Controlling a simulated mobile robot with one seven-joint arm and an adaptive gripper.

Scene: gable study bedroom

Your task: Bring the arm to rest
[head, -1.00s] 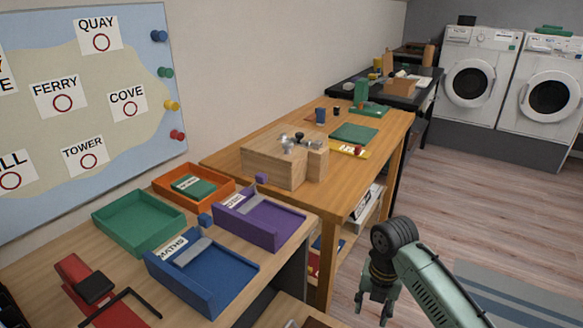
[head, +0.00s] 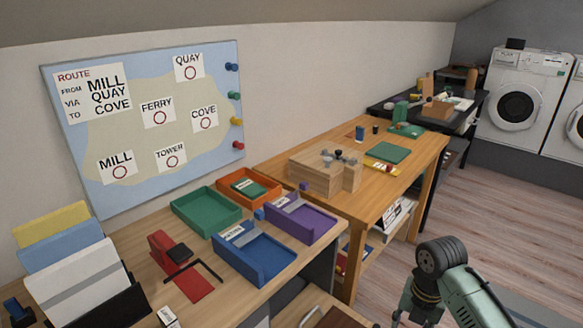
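My arm (head: 478,298) is at the bottom right of the head view, folded low over the floor beside the desk. My gripper (head: 408,316) hangs downward at the lower edge, partly cut off by the picture. Its fingertips are out of view, so I cannot tell whether it is open or shut. No object shows in the visible part of it. It is clear of the desk and the wooden table in the picture.
The desk holds a green tray (head: 207,213), an orange tray (head: 268,185), a blue tray (head: 255,258) and a purple tray (head: 303,222). A wooden table (head: 420,151) stands behind. A map board (head: 142,126) hangs on the wall. Floor (head: 490,190) is free at right.

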